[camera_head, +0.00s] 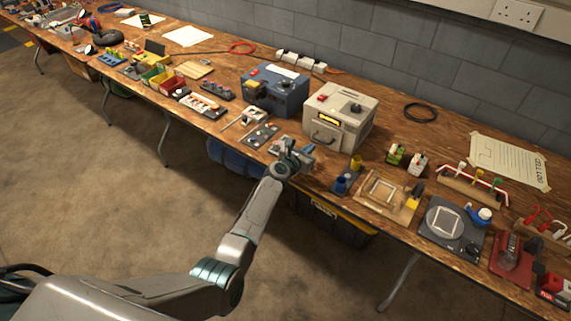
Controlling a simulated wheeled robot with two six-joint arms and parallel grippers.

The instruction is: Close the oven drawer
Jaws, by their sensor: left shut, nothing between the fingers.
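A beige box-shaped unit (352,112), which looks like the oven, stands on the wooden bench. It has a yellow display, a red button and a knob, and a dark handle (322,138) low on its front. I cannot tell at this size how far its drawer stands out. My left gripper (304,157) is shut and empty, in front of and just below the handle side of the unit, near the bench's front edge. I see no clear contact with the unit. My right gripper is not in view.
A blue box unit (279,92) stands left of the beige one. A panel of knobs (261,135) lies near my gripper. A wooden frame board (384,194) and small blue and yellow parts lie to the right. Bins (330,220) sit under the bench. The floor in front is clear.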

